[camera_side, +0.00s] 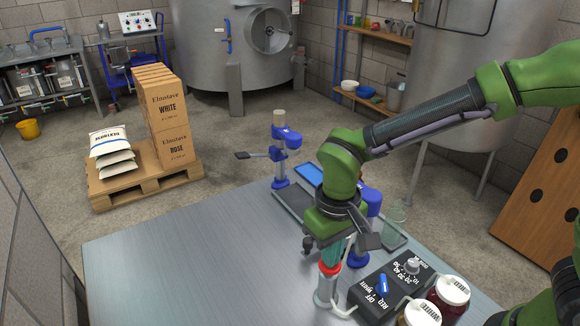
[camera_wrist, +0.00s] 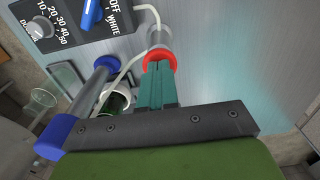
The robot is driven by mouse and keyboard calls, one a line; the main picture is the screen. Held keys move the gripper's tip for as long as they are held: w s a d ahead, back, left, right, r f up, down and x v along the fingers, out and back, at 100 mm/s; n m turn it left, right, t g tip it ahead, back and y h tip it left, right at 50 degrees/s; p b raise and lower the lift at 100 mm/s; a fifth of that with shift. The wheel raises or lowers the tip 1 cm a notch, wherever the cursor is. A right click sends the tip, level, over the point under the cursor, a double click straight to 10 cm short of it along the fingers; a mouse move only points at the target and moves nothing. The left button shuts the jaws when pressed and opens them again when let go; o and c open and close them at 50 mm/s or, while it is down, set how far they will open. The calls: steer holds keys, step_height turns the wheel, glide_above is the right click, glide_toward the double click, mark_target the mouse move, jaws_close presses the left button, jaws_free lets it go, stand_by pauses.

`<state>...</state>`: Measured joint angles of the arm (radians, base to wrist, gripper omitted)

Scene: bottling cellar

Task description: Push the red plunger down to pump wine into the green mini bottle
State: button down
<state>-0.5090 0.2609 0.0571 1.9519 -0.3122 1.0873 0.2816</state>
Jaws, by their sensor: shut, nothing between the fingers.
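The red plunger (camera_side: 330,268) tops an upright metal cylinder (camera_side: 325,290) on the steel table. In the wrist view the red plunger (camera_wrist: 160,56) shows as a ring around my fingertips. My gripper (camera_side: 333,258) points down with its teal fingers shut and empty. The fingertips (camera_wrist: 158,66) are right at the plunger's top and seem to touch it. The green mini bottle (camera_wrist: 117,102) shows partly in the wrist view, its dark round mouth beside a grey column with blue ends. I cannot make it out in the side view, where my arm covers that area.
A black control box (camera_side: 372,296) with dials and two lidded jars (camera_side: 452,290) stand right of the plunger. A clear glass (camera_side: 396,219) stands behind. A blue corking stand (camera_side: 281,158) is at the table's far edge. The table's left side (camera_side: 180,260) is clear.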

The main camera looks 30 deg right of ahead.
steer(key=shift+f, duration=0.25)
steer(key=shift+r, duration=1.8)
steer(key=shift+f, duration=0.1)
steer(key=shift+f, duration=1.7)
steer(key=shift+r, duration=1.8)
